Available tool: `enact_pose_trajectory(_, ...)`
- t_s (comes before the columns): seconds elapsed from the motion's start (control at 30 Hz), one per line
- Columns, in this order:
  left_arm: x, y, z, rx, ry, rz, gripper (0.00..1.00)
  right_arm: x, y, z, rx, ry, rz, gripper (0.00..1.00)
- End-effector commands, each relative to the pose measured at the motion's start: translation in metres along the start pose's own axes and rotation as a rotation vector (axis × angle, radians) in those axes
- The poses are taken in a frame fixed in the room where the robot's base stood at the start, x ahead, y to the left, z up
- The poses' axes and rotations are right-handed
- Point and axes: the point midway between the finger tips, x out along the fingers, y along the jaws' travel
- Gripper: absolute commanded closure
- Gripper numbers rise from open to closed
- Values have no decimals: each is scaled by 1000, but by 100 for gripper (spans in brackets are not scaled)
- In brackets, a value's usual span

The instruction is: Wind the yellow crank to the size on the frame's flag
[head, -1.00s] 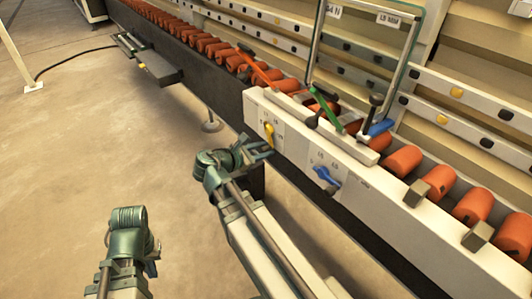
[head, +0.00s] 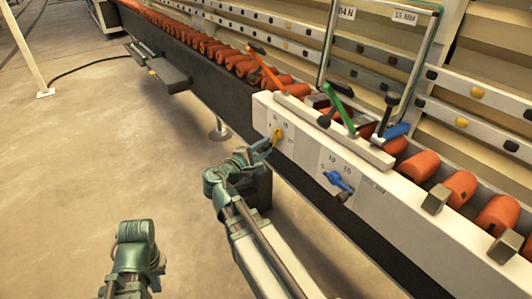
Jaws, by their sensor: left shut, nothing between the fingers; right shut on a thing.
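The yellow crank (head: 277,137) is on the white panel (head: 298,150) at the front of the roller line, beside a small printed scale. My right gripper (head: 263,151) is at this crank, its fingers shut on its lower end. A blue crank (head: 338,181) with its own scale is to the right on the same panel. A metal frame (head: 328,45) stands above the rollers. It carries two white flags: the left flag (head: 347,13) seems to read 04 N, the right flag (head: 405,17) about 15 MM. My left gripper (head: 155,283) is low at the left, shut, empty and partly hidden.
Orange rollers (head: 422,165) run along the line behind the panel. An orange lever (head: 264,66) and a green lever (head: 338,106) rise above it. A dark pedal-like box (head: 167,74) juts out at the far left. The concrete floor is clear at left.

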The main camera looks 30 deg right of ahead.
Motion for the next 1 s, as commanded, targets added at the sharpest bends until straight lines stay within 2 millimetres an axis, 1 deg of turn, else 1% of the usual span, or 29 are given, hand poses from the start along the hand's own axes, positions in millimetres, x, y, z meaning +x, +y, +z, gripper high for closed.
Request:
enact_pose_trajectory(0.3, 5, 0, 0, 0, 0, 0, 100, 1, 3, -3, 77, 0, 32, 100)
enact_pose_trajectory(0.77, 5, 0, 0, 0, 0, 0, 100, 1, 4, -3, 86, -1, 36, 100)
enact_pose_trajectory(0.8, 5, 0, 0, 0, 0, 0, 100, 1, 4, -3, 86, -1, 36, 65)
enact_pose_trajectory(0.93, 5, 0, 0, 0, 0, 0, 100, 1, 4, -3, 85, -1, 36, 42)
enact_pose_trajectory(0.97, 5, 0, 0, 0, 0, 0, 100, 1, 4, -3, 85, -1, 36, 39)
enact_pose_trajectory(1.0, 5, 0, 0, 0, 0, 0, 100, 1, 4, -3, 85, -1, 36, 39)
